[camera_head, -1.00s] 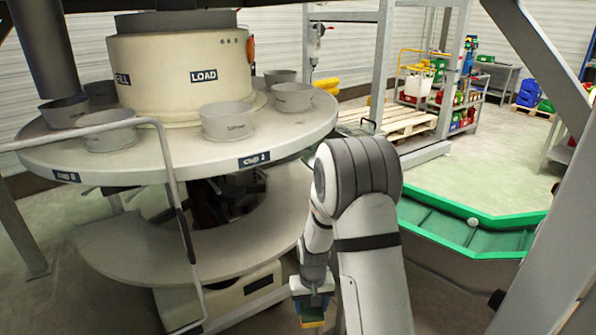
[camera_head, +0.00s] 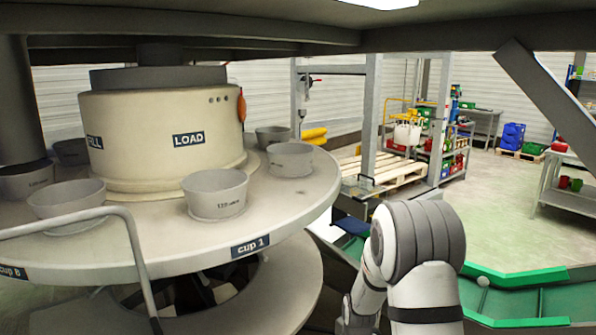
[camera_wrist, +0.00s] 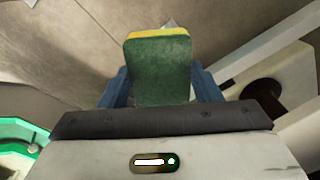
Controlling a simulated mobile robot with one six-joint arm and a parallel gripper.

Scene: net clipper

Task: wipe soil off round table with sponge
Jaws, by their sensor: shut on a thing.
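The round table (camera_head: 290,207) is a pale disc at the left of the head view, with several grey cups around a cream centre drum marked LOAD. Its top looks faintly smudged; I cannot tell soil from shading. In the wrist view my gripper (camera_wrist: 160,92) is shut on a sponge (camera_wrist: 158,70), green with a yellow edge, gripped between two blue fingers. In the head view my arm is at the lower right, beside the table, and the gripper and sponge are out of sight below the frame. The sponge's contact with any surface cannot be seen.
A grey rail (camera_head: 137,255) crosses the table's front left. A lower round shelf (camera_head: 285,300) lies under the table. A green-edged trough (camera_head: 515,280) is at the right. Dark beams run overhead. A cup (camera_head: 216,193) stands near the front edge. Open floor lies at the far right.

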